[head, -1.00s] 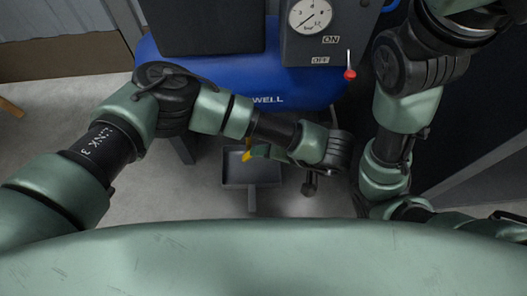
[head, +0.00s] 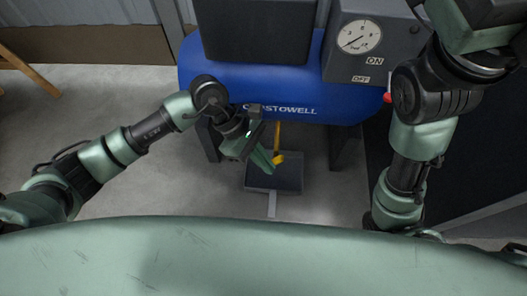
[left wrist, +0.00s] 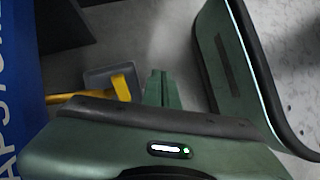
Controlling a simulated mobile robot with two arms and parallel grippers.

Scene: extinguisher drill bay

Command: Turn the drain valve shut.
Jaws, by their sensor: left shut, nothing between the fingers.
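The drain valve's yellow lever (head: 277,140) shows below the blue tank, running from the tank's underside towards the tray, with a wider yellow end. My left gripper (head: 263,161) is shut and empty, its green fingers just left of the lever's wider end. In the left wrist view, the closed green fingers (left wrist: 163,90) are beside the yellow lever end (left wrist: 121,88). I cannot tell whether they touch. The valve body is hidden or too small to make out. My right arm is at the right of the head view; its gripper does not show.
The blue tank (head: 235,85) carries a grey box with a gauge (head: 358,37) and a red-tipped switch (head: 388,97). A dark grey tray (head: 290,186) stands on the floor under the lever. A tank leg (head: 341,150) stands right of it. Floor at left is clear.

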